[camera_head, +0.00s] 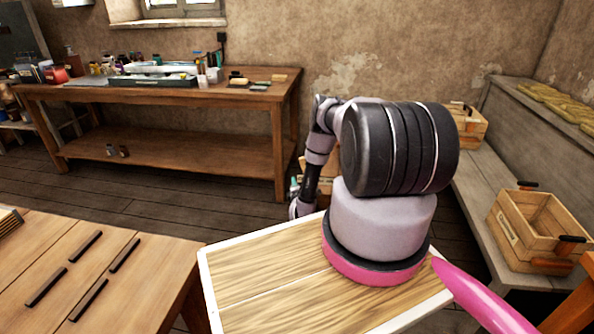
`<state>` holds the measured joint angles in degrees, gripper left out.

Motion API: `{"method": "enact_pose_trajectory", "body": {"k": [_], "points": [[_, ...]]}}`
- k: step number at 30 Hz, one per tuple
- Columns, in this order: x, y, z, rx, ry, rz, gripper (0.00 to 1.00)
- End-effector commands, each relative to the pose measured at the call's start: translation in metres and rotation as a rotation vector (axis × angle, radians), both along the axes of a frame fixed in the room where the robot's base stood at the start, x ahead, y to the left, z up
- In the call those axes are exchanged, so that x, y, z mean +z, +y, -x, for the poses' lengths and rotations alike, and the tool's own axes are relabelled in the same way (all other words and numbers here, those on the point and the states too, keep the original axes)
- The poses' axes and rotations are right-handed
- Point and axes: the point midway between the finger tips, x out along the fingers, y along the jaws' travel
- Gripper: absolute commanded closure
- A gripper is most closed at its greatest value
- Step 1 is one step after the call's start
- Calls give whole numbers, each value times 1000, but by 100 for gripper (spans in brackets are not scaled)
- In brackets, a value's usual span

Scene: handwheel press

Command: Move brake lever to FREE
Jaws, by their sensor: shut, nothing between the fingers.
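Neither a brake lever nor a FREE mark can be made out, and the handwheel press is not in view. My arm rises in the middle right of the head view, and its large black joint blocks part of the room. The thinner far part of my arm bends down behind it towards the floor. My gripper's fingers cannot be seen; the far end of the arm drops behind the edge of a pale-rimmed wooden board.
A long workbench (165,152) with bottles and a tray (152,81) stands along the back wall. A bare-looking table (150,255) with several dark bars is at lower left. A wooden crate (515,240) sits on a low bench at right. Dark plank floor (190,195) lies open between.

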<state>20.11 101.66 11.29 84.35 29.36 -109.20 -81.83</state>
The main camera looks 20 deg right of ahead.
Motion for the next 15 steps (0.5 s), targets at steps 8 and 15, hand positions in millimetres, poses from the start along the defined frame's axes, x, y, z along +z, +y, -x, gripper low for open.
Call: {"method": "enact_pose_trajectory", "body": {"k": [8, 15], "points": [[0, 0, -3, 1, -1, -2, 100], [-2, -8, -33, 2, -4, -1, 100]]}}
